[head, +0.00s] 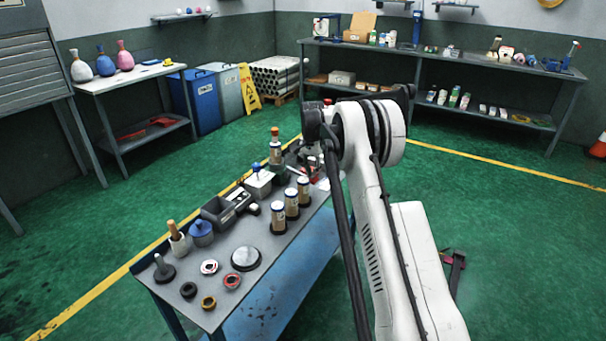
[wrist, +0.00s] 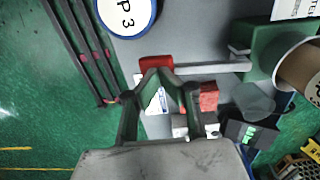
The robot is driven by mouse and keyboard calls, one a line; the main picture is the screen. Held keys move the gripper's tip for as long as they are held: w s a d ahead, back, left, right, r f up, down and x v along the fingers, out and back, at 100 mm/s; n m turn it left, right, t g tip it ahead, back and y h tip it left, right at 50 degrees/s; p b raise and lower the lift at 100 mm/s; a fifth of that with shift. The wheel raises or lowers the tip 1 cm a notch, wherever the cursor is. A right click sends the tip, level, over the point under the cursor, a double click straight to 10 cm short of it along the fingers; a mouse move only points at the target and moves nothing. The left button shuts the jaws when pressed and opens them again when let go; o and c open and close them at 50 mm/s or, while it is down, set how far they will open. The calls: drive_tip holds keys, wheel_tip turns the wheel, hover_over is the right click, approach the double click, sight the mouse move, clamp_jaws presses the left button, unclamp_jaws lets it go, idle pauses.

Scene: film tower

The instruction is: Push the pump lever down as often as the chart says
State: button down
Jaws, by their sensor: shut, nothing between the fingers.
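The pump has a green body (wrist: 265,50) at the right of the wrist view. Its grey lever rod (wrist: 215,68) runs left from the body to a red grip (wrist: 155,64). My gripper (wrist: 158,76) is shut and empty, with its tips at the red grip in the picture. I cannot tell whether they touch it. A round, blue-rimmed white disc marked "P 3" (wrist: 125,10) is above the grip. A printed white card (wrist: 157,98) shows partly between my fingers; its text is not legible. In the head view my arm hides most of the pump area.
The workbench (head: 222,303) holds several labelled bottles (head: 292,203), a grey box (head: 218,212), a blue jar (head: 202,233) and several rings. A brown-and-white roll (wrist: 303,75) stands beside the pump body. A red block (wrist: 207,97) lies near my right finger.

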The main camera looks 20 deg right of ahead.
drive_tip(key=shift+a+f+b, duration=0.1)
drive_tip(key=shift+f+b, duration=0.35)
drive_tip(key=shift+f, duration=0.6)
drive_tip(key=shift+r+p, duration=1.1)
drive_tip(key=shift+r, duration=2)
